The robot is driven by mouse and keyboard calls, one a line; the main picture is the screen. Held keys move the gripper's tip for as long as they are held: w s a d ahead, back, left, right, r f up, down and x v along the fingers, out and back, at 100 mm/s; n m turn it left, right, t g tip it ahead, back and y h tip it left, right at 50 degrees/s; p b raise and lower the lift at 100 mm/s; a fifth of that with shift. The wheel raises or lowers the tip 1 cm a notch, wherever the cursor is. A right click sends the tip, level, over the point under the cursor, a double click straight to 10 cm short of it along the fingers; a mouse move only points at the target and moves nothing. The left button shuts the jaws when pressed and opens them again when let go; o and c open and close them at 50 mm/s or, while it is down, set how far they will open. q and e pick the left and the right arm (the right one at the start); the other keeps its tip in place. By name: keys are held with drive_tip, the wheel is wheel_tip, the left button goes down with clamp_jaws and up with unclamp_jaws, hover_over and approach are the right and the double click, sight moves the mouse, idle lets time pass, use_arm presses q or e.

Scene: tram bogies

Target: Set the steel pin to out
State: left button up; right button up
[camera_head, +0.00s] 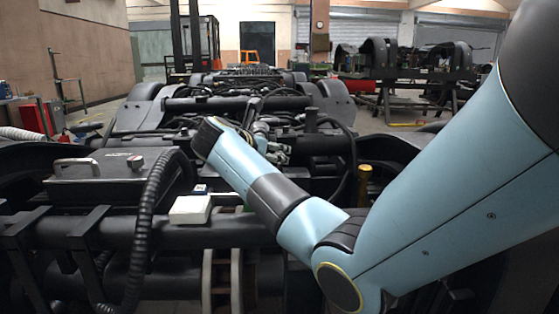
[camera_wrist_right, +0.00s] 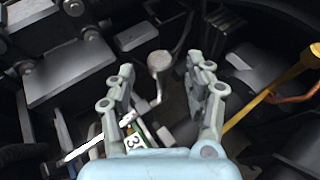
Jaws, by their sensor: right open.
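In the right wrist view, a pale grey metal part with a round end (camera_wrist_right: 159,62) and a bent stem shows between and beyond my fingers. It looks like the steel pin, but I cannot tell for sure or read its setting. My right gripper (camera_wrist_right: 165,75) is open, its two fingers apart on either side of this part, with no clear contact. In the head view my right gripper (camera_head: 274,150) is small, among dark bogie parts past my blue wrist, which hides much of that spot. My left gripper is not in view.
A white box (camera_head: 190,209) sits on the near dark beam, beside a thick ribbed hose (camera_head: 152,225). A dark case with a handle (camera_head: 112,178) lies at left. A yellow-topped post (camera_head: 365,180) stands right of my wrist. Beams and cables crowd the bogie.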

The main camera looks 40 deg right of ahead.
sight(277, 154)
drive_tip(key=x, duration=0.3)
drive_tip(key=shift+f+b, duration=0.1)
drive_tip(key=shift+b, duration=0.3)
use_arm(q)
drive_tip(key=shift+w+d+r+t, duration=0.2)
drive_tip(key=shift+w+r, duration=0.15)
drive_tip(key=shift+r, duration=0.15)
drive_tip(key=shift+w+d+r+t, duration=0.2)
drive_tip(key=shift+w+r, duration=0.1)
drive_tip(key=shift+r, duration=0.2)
use_arm(e)
drive_tip(key=shift+w+d+f, duration=0.1)
drive_tip(key=shift+w+d, duration=0.1)
drive_tip(key=shift+d, duration=0.4)
clamp_jaws()
